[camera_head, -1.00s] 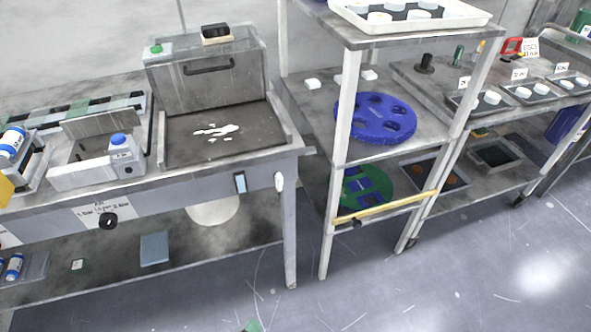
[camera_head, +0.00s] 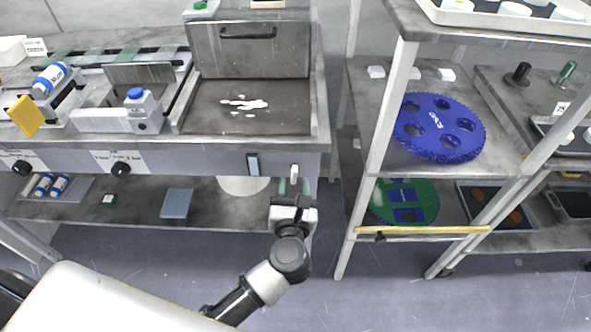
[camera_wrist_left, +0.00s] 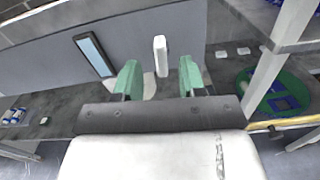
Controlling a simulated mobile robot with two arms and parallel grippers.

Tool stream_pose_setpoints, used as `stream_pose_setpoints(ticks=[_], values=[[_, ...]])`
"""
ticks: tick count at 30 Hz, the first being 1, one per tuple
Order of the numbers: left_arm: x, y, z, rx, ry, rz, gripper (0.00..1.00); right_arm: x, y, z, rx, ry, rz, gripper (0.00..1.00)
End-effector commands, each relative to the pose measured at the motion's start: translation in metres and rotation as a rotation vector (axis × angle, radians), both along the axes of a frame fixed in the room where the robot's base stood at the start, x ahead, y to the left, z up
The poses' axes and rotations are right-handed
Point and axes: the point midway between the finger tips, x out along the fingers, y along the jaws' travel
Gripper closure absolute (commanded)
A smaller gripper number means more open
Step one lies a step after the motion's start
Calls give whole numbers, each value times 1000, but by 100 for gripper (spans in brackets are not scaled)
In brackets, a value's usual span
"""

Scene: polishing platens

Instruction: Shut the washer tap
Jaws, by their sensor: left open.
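The tap (camera_head: 294,171) shows as a small white upright lever on the grey front of the washer bench, near its right end. It also shows in the left wrist view (camera_wrist_left: 161,56), upright and in line with the space between the fingers. My left gripper (camera_head: 293,187) is open, with green fingertips just below and in front of the lever. In the wrist view the open fingers (camera_wrist_left: 159,76) stand either side of it, with gaps on both sides; I see no contact. How far the fingers reach in depth is unclear. My right gripper is not in view.
The washer basin (camera_head: 250,108) has a raised lid with a handle. A blue-grey panel (camera_head: 254,165) sits left of the tap. Two black knobs (camera_head: 121,169) are farther left. A shelf rack (camera_head: 376,150) with a blue disc (camera_head: 440,128) stands close on the right.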

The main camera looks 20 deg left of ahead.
Motion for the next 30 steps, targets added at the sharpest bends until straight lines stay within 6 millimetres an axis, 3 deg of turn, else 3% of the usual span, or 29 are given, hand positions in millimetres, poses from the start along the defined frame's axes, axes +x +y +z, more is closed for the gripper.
stream_pose_setpoints(ticks=[3, 9, 19, 20, 27, 30], values=[[21, 6, 2, 3, -1, 1, 60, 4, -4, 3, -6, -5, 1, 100], [40, 11, 0, 2, 1, 0, 60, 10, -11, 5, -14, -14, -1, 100], [44, 13, -1, 2, 2, 0, 60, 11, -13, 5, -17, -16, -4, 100], [44, 13, -1, 2, 2, 0, 61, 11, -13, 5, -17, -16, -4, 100], [44, 13, -1, 2, 2, 0, 98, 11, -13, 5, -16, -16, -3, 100], [44, 13, -1, 3, 2, 0, 100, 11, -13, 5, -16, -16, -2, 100]])
